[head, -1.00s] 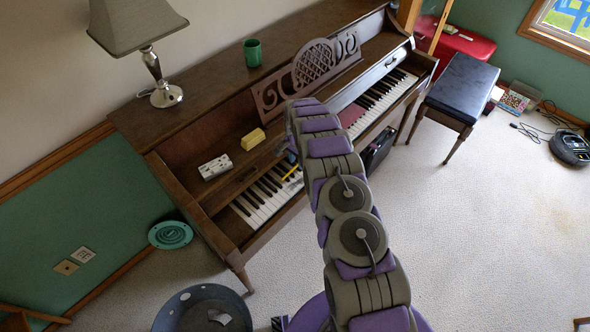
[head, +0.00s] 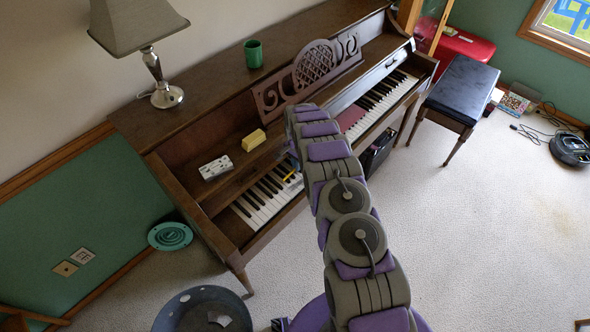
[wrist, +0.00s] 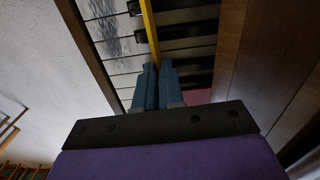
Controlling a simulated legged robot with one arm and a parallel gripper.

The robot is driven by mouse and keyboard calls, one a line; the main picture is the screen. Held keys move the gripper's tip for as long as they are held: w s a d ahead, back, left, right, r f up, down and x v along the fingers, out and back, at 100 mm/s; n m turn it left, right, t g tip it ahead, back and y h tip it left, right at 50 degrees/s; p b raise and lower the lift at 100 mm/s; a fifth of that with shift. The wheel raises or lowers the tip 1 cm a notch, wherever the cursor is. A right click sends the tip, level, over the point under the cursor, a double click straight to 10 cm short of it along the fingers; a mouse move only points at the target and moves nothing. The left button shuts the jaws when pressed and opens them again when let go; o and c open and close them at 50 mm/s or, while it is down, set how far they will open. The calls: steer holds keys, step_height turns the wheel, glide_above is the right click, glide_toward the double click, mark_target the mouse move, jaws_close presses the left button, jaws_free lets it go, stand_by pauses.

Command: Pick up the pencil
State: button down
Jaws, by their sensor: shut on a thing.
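The yellow pencil (wrist: 149,30) shows in the wrist view, running up from between my fingertips over the piano keys. My gripper (wrist: 158,72) has its two blue fingers close together, shut on the pencil. In the head view, a short piece of the pencil (head: 290,177) shows above the keys, just left of my arm. My arm hides most of the gripper there. I cannot tell whether the pencil still touches the keys.
The piano keys (head: 252,203) lie beneath my gripper. A yellow block (head: 254,140) and a white box (head: 216,168) sit on the ledge behind them. A green mug (head: 253,53) and a lamp (head: 157,70) stand on top.

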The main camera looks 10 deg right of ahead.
steer(key=shift+a, duration=0.1)
step_height(320, 180, up, 4)
steer(key=shift+w+f+p, duration=0.1)
steer(key=shift+p, duration=0.4)
steer(key=s+d+r+p, duration=0.1)
steer(key=s+d+p, duration=0.1)
steer(key=s, duration=1.4)
steer(key=shift+d, duration=0.35)
